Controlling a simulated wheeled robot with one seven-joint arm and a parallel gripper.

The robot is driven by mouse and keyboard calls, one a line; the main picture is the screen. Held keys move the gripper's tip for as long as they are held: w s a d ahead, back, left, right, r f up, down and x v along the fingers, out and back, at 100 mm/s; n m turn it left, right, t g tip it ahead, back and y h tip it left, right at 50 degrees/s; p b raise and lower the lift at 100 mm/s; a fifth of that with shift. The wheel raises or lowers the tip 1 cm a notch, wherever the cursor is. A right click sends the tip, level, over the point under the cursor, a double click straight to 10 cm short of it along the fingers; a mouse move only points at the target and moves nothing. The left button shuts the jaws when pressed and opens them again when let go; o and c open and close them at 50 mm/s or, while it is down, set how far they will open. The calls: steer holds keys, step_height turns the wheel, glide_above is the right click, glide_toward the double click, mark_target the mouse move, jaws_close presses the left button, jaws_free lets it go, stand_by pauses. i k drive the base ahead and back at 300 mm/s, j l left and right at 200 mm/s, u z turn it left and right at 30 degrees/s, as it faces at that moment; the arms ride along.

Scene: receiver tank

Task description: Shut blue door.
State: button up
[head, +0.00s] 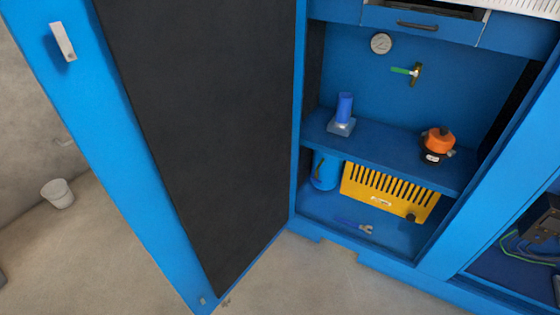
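The blue door (88,104) stands wide open, swung out to the left of the cabinet toward me. Its inner face is a dark panel (205,130) with a blue frame around it. A small metal latch piece (63,42) sits on the frame near the free edge at the upper left. The hinge side meets the blue cabinet (365,248) at the left of its opening. My gripper is not in view.
The cabinet shelf (385,152) holds a blue item (343,113) and an orange-topped item (438,142). A yellow slotted part (388,190) and a blue-handled tool (355,226) lie below. A white bucket (57,194) stands on the left floor. The floor before the opening looks clear.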

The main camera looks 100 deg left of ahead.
mark_target(187, 113)
steer(key=k+u, duration=0.15)
steer(key=u, duration=0.3)
steer(key=k+u, duration=0.1)
steer(key=u, duration=0.3)
steer(key=k+j+u, duration=0.1)
steer(key=u, duration=0.35)
steer(key=k+j+u, duration=0.1)
steer(key=u, duration=0.3)
steer(key=i+j+u, duration=0.15)
steer(key=i+u, duration=0.35)
steer(key=k, duration=0.4)
steer(key=j+z, duration=0.25)
steer(key=j, duration=1.75)
steer(key=i+j+u, duration=0.15)
steer(key=k+l, duration=0.2)
steer(key=l, duration=0.15)
steer(key=k+l, duration=0.2)
steer(key=l, duration=0.15)
